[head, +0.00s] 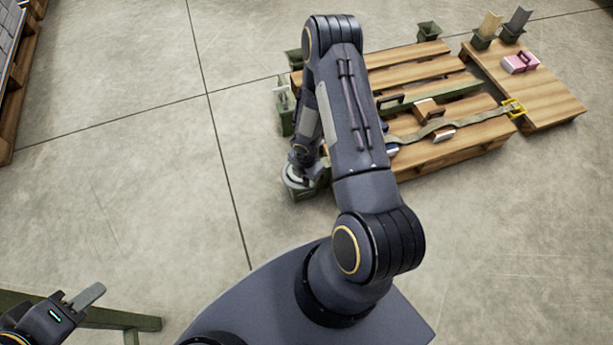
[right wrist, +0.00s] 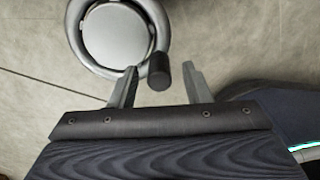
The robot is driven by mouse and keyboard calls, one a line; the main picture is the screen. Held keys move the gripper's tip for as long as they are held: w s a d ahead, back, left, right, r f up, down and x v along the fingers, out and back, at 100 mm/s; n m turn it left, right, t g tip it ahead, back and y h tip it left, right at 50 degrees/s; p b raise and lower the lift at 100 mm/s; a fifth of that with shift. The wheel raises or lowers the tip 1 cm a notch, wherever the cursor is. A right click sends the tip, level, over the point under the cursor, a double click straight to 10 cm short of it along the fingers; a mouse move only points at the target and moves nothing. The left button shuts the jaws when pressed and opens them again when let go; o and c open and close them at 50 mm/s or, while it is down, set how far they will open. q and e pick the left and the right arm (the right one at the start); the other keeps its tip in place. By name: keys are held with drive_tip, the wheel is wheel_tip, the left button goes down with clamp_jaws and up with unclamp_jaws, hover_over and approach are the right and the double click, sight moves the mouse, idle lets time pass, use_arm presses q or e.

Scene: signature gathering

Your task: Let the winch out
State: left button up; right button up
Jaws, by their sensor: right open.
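The winch's grey round handwheel (right wrist: 118,32) fills the top of the right wrist view, with a short black knob (right wrist: 158,72) on its rim. My right gripper (right wrist: 158,85) is open, with one finger on each side of the knob; I cannot tell whether either touches it. In the head view the wheel (head: 297,182) shows low at the left end of the pallet, partly hidden by my right arm.
A wooden pallet (head: 420,63) carries a few small brown-and-white blocks (head: 428,110). A wooden board (head: 550,100) beside it holds a pink block (head: 521,63). Green holders (head: 429,31) stand at the back. A green beam (head: 120,319) lies near my left gripper.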

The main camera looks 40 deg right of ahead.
wheel_tip(320, 180, up, 6)
drive_tip(key=shift+r+p, duration=0.15)
drive_tip(key=shift+p, duration=1)
wheel_tip(320, 180, up, 25)
drive_tip(key=s+m+t, duration=0.1)
drive_tip(key=m+t, duration=0.1)
drive_tip(key=m, duration=0.9)
drive_tip(key=s+a+r+m+t+y, duration=0.4)
drive_tip(key=s+a+r+m, duration=0.7)
drive_tip(key=s+r, duration=0.3)
wheel_tip(320, 180, up, 31)
drive_tip(key=p, duration=3.2)
drive_tip(key=shift+s+r, duration=0.2)
drive_tip(key=shift+s, duration=0.1)
